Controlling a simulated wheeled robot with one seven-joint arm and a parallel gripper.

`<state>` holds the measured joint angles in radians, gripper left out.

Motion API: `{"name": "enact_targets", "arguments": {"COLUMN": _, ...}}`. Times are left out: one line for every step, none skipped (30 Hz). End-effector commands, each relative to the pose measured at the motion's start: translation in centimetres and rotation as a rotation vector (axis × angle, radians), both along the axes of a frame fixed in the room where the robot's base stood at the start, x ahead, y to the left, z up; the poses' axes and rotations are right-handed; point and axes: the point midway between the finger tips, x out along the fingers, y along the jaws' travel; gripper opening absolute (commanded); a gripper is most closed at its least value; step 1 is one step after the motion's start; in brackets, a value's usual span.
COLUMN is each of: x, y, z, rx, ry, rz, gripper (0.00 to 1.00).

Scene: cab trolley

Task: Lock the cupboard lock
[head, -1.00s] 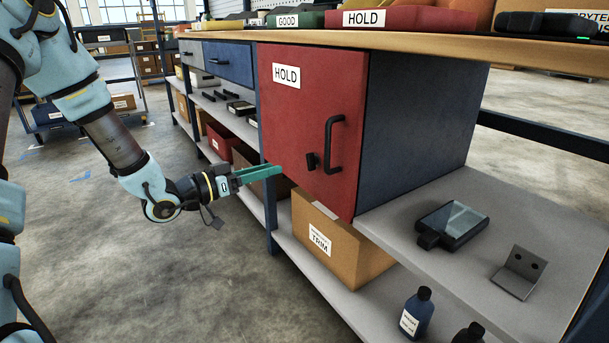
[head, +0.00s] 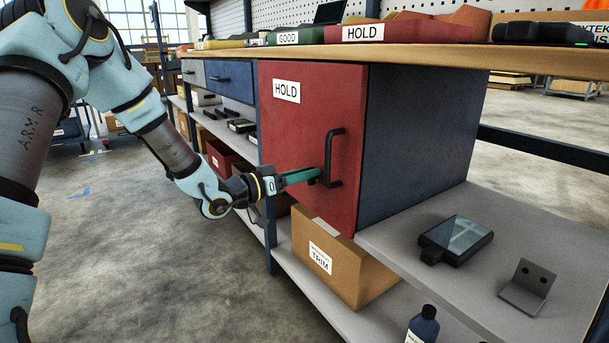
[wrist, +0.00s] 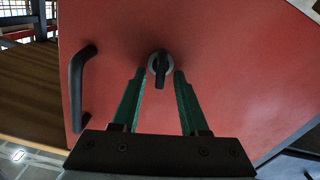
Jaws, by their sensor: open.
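The red cupboard door (head: 300,140), labelled HOLD, is closed under the workbench. It has a black bar handle (head: 334,158) and, beside it, a small black lock knob, mostly hidden behind my gripper in the head view. In the wrist view the lock (wrist: 159,66) is a round grey base with a black lever pointing toward my gripper. My gripper (head: 313,174) has green fingers and is open. In the wrist view its fingertips (wrist: 159,74) lie on either side of the lock lever, with a gap on both sides. The handle (wrist: 79,88) is left of the fingers there.
The wooden benchtop (head: 430,56) overhangs the cupboard. A cardboard box labelled TRIM (head: 345,265) sits on the shelf below the door. A dark device (head: 455,240) and a metal bracket (head: 528,287) lie on the grey shelf at right.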

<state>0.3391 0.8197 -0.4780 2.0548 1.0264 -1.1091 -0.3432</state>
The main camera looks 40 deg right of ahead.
Motion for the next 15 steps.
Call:
{"name": "enact_targets", "arguments": {"x": 0.00, "y": 0.01, "z": 0.00, "rx": 0.000, "ry": 0.000, "rz": 0.000, "gripper": 0.44}}
{"name": "enact_targets", "arguments": {"x": 0.00, "y": 0.01, "z": 0.00, "rx": 0.000, "ry": 0.000, "rz": 0.000, "gripper": 0.44}}
{"name": "enact_targets", "arguments": {"x": 0.00, "y": 0.02, "z": 0.00, "rx": 0.000, "ry": 0.000, "rz": 0.000, "gripper": 0.41}}
{"name": "enact_targets", "arguments": {"x": 0.00, "y": 0.02, "z": 0.00, "rx": 0.000, "ry": 0.000, "rz": 0.000, "gripper": 0.38}}
{"name": "enact_targets", "arguments": {"x": 0.00, "y": 0.02, "z": -0.01, "rx": 0.000, "ry": 0.000, "rz": 0.000, "gripper": 0.35}}
{"name": "enact_targets", "arguments": {"x": 0.00, "y": 0.03, "z": 0.00, "rx": 0.000, "ry": 0.000, "rz": 0.000, "gripper": 0.30}}
{"name": "enact_targets", "arguments": {"x": 0.00, "y": 0.03, "z": -0.01, "rx": 0.000, "ry": 0.000, "rz": 0.000, "gripper": 0.27}}
{"name": "enact_targets", "arguments": {"x": 0.00, "y": 0.03, "z": 0.00, "rx": 0.000, "ry": 0.000, "rz": 0.000, "gripper": 0.23}}
{"name": "enact_targets", "arguments": {"x": 0.00, "y": 0.03, "z": -0.01, "rx": 0.000, "ry": 0.000, "rz": 0.000, "gripper": 0.19}}
{"name": "enact_targets", "arguments": {"x": 0.00, "y": 0.03, "z": -0.01, "rx": 0.000, "ry": 0.000, "rz": 0.000, "gripper": 0.16}}
{"name": "enact_targets", "arguments": {"x": 0.00, "y": 0.04, "z": -0.01, "rx": 0.000, "ry": 0.000, "rz": 0.000, "gripper": 0.12}}
{"name": "enact_targets", "arguments": {"x": 0.00, "y": 0.04, "z": -0.01, "rx": 0.000, "ry": 0.000, "rz": 0.000, "gripper": 0.08}}
{"name": "enact_targets", "arguments": {"x": 0.00, "y": 0.04, "z": -0.01, "rx": 0.000, "ry": 0.000, "rz": 0.000, "gripper": 0.04}}
{"name": "enact_targets", "arguments": {"x": 0.00, "y": 0.04, "z": -0.01, "rx": 0.000, "ry": 0.000, "rz": 0.000, "gripper": 0.01}}
{"name": "enact_targets", "arguments": {"x": 0.00, "y": 0.04, "z": -0.01, "rx": 0.000, "ry": 0.000, "rz": 0.000, "gripper": 0.00}}
